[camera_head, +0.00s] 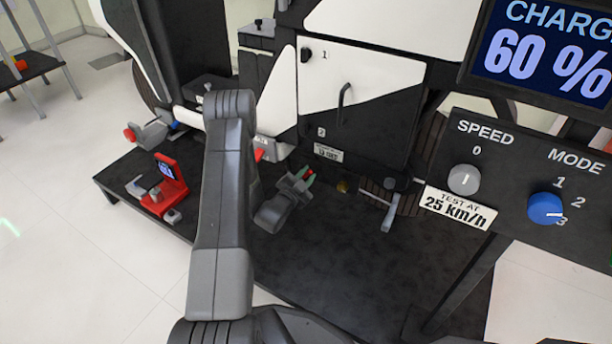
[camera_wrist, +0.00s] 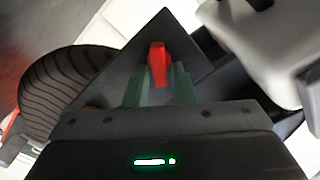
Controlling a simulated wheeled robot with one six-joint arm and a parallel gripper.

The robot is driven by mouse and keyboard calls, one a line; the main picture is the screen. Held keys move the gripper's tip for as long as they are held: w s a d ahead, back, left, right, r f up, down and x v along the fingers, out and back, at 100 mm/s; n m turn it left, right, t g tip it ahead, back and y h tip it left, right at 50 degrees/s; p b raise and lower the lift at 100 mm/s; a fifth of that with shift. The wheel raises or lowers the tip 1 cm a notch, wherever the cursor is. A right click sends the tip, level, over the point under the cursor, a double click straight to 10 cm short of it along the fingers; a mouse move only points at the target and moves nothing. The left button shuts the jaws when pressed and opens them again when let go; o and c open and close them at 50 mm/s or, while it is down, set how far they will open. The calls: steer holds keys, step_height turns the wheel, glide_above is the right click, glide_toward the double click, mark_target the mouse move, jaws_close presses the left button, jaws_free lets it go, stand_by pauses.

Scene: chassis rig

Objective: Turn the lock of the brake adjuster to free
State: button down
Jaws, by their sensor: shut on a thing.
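My gripper (camera_head: 300,180) is low in front of the white-and-black chassis, with its green fingertips pointing up and away from the wrist. In the wrist view my gripper (camera_wrist: 159,84) has one green finger on each side of a small red lever (camera_wrist: 157,62), shut on it. The red lever, which looks like the lock, stands in front of a dark, pointed plate (camera_wrist: 155,35). In the head view only a bit of red (camera_head: 311,172) shows between the fingertips. The lever's base and any lock marking are hidden or too small to read.
A ribbed black tyre (camera_wrist: 58,82) lies left of the fingers, and a pale rounded part (camera_wrist: 255,45) is close on the right. A red stand with a small screen (camera_head: 170,188) is on the black platform. A control panel (camera_head: 510,215) stands at right.

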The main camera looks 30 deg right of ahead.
steer(key=m, duration=0.6)
steer(key=f+m, duration=0.1)
steer(key=m, duration=0.3)
steer(key=shift+s, duration=0.25)
steer(key=shift+m, duration=0.3)
steer(key=c, duration=1.4)
jaws_free()
steer(key=shift+c, duration=0.2)
steer(key=p+v, duration=0.3)
steer(key=v, duration=1)
steer(key=shift+s+a+p, duration=0.2)
steer(key=shift+a+p, duration=0.1)
steer(key=shift+a, duration=0.05)
steer(key=shift+d, duration=0.1)
